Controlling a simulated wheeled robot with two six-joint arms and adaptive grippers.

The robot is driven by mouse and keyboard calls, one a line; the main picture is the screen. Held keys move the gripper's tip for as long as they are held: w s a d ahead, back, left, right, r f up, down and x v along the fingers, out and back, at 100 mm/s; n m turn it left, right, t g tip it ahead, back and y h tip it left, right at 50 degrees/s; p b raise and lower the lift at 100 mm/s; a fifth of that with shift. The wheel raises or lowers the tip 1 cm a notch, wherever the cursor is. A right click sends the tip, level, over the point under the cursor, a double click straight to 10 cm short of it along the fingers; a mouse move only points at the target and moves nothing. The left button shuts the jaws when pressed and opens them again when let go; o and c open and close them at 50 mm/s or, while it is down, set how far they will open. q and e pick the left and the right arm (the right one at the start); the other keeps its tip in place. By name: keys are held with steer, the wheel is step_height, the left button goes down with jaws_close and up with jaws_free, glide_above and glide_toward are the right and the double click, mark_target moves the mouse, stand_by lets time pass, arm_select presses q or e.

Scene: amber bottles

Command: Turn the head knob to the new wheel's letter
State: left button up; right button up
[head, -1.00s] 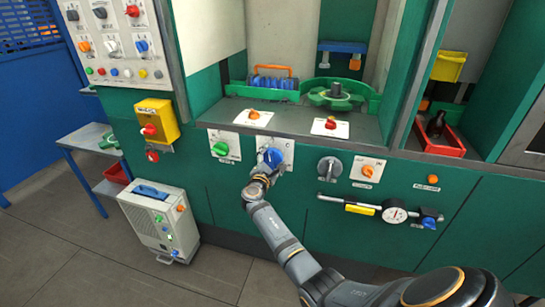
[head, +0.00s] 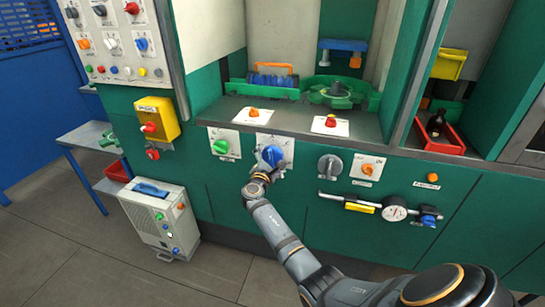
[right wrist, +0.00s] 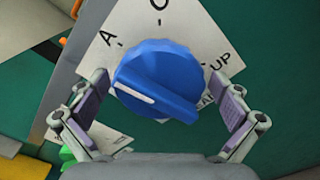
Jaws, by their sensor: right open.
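The blue knob (head: 272,155) sits on a white plate (head: 254,146) on the green machine front. In the right wrist view the blue knob (right wrist: 160,78) fills the middle, and its white line lies towards the left, below the letter A. A letter C shows at the top of the plate (right wrist: 188,28); lettering ending in "UP" at the right is partly hidden. My right gripper (head: 266,172) is open, and in the right wrist view its fingers (right wrist: 160,108) stand on both sides of the knob, apart from it. A green star wheel (head: 336,93) lies on the machine deck. My left gripper is out of view.
A green knob (head: 220,146) is left of the blue one; a grey knob (head: 329,166) and an orange knob (head: 367,169) are to the right. A pipe with a gauge (head: 394,209) runs below these. Another green part (head: 109,140) lies on the side table.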

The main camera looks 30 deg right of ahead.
steer(key=shift+s+a, duration=0.2)
steer(key=shift+a, duration=0.15)
steer(key=v, duration=1.1)
steer(key=shift+s+a, duration=0.1)
